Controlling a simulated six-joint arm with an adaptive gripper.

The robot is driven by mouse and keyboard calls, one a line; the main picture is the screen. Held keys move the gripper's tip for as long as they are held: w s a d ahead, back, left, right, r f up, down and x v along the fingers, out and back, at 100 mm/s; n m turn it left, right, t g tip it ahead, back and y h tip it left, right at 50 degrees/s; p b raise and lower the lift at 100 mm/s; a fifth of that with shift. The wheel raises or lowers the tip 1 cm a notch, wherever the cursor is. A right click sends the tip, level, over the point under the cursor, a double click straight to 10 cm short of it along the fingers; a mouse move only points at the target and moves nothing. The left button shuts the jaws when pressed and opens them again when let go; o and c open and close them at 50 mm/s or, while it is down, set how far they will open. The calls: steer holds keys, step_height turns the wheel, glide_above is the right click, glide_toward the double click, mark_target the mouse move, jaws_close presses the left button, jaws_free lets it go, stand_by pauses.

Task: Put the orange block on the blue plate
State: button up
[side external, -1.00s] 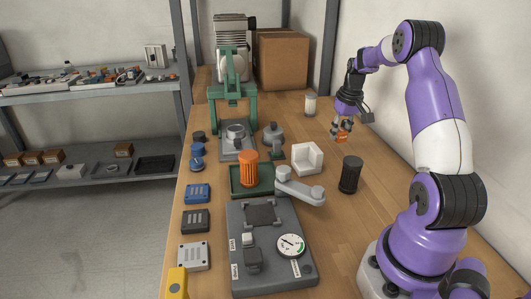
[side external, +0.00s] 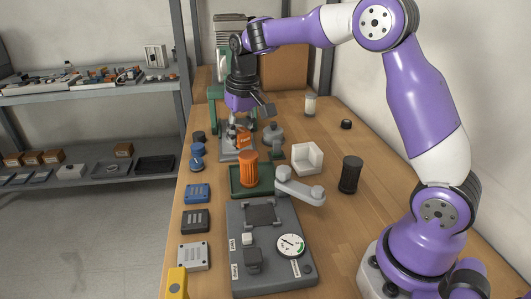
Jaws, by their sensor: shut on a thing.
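My gripper (side external: 241,131) is shut on the orange block (side external: 243,141), a small box with faint printing on its face. It holds the block upright over or just in front of the grey metal fixture (side external: 226,155), near the green press. I cannot tell whether the block touches anything below. The gripper and block hide much of the fixture. I see no clear blue plate. Blue things in view are a flat rectangular block (side external: 197,193) and a round knob-like part (side external: 197,160) at the table's left edge.
An orange ribbed cylinder (side external: 248,170) stands on a green tray (side external: 236,190) just in front of the gripper. A white corner block (side external: 307,158), a black cylinder (side external: 350,175) and a grey gauge unit (side external: 270,265) stand nearby.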

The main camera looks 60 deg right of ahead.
steer(key=a+n, duration=0.3)
steer(key=a, duration=1.5)
glide_above(195, 190)
steer(key=shift+y, duration=0.3)
steer(key=f, duration=0.6)
steer(key=shift+s, duration=0.3)
steer(key=shift+d+f, duration=0.1)
steer(key=shift+f, duration=2)
steer(key=o, duration=0.9)
steer(key=shift+f, duration=0.15)
steer(key=shift+o, duration=0.2)
